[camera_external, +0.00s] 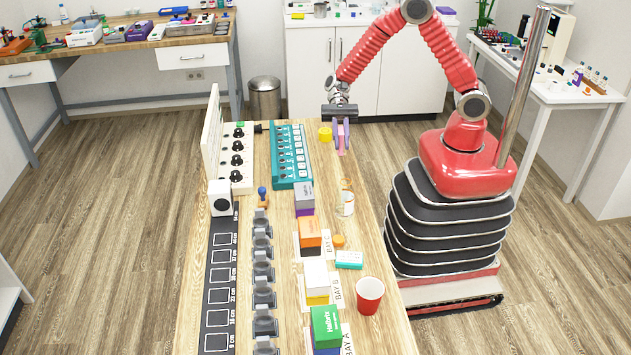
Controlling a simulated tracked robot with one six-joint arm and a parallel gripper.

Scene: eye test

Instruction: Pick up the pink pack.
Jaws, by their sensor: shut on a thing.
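The pink pack (341,146) is near the far right corner of the wooden table (372,243). My gripper (341,136) points down and is shut on the pink pack, with a purple-looking finger on each side. The fingers hide part of the pack. I cannot tell whether its lower end touches the table top or hangs just above it.
A yellow round thing (325,134) stands close left of my gripper. A teal rack (291,155) is farther left. Stacked boxes (326,326), a red cup (369,295), a clear jar (346,204) and a teal-and-white box (349,260) stand nearer the camera.

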